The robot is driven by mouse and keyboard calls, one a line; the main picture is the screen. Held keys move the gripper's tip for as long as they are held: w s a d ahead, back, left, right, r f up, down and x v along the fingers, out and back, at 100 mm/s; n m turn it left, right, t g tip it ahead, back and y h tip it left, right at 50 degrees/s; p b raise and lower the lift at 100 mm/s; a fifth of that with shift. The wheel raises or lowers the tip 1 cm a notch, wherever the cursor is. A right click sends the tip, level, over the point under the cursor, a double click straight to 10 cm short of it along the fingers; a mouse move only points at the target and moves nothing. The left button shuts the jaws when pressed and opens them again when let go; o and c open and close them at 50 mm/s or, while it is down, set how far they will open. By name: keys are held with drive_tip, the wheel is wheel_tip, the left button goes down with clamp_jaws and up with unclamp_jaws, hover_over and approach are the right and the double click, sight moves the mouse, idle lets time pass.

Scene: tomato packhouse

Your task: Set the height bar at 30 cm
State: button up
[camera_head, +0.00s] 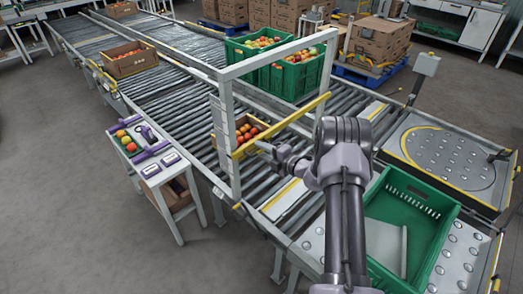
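The height bar (300,112) is a yellow bar running across a white gate frame (232,130) over the roller conveyor. It lies well below the gate's top beam. The gate's near post carries a pale strip with marks (222,125), too small to read. My gripper (262,147) is at the yellow bar, near its near-post end. It seems to touch the bar or lie just in front of it. The fingers are small and partly lost against the bar, so I cannot tell whether they are closed on it.
A cardboard box of tomatoes (233,137) sits on the rollers by the gate. Green crates of tomatoes (298,80) stand beyond it. A green crate (432,205) lies below my arm at right. A small side table (158,172) stands left of the conveyor. The floor at left is clear.

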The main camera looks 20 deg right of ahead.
drive_tip(key=p+v, duration=0.4)
drive_tip(key=v, duration=1.3)
drive_tip(key=shift+p, duration=0.4)
drive_tip(key=s+a+r+n+g+y, duration=0.2)
drive_tip(key=a+r+n+g+y, duration=0.4)
drive_tip(key=a+r+n, duration=1.15)
drive_tip(key=s+a+r+n+g+h, duration=0.3)
drive_tip(key=s+a+r+n+g, duration=0.15)
drive_tip(key=s+a+n, duration=0.6)
drive_tip(key=s+r+n+h, duration=0.2)
drive_tip(key=s+n, duration=0.4)
drive_tip(key=n, duration=0.3)
drive_tip(key=s+r+n+t+h, duration=0.1)
drive_tip(key=s+r+n+h, duration=0.1)
drive_tip(key=s+n+h, duration=0.2)
drive_tip(key=s+n, duration=0.2)
drive_tip(key=n, duration=0.2)
drive_tip(key=shift+s+a+n, duration=0.2)
drive_tip(key=shift+n, duration=0.2)
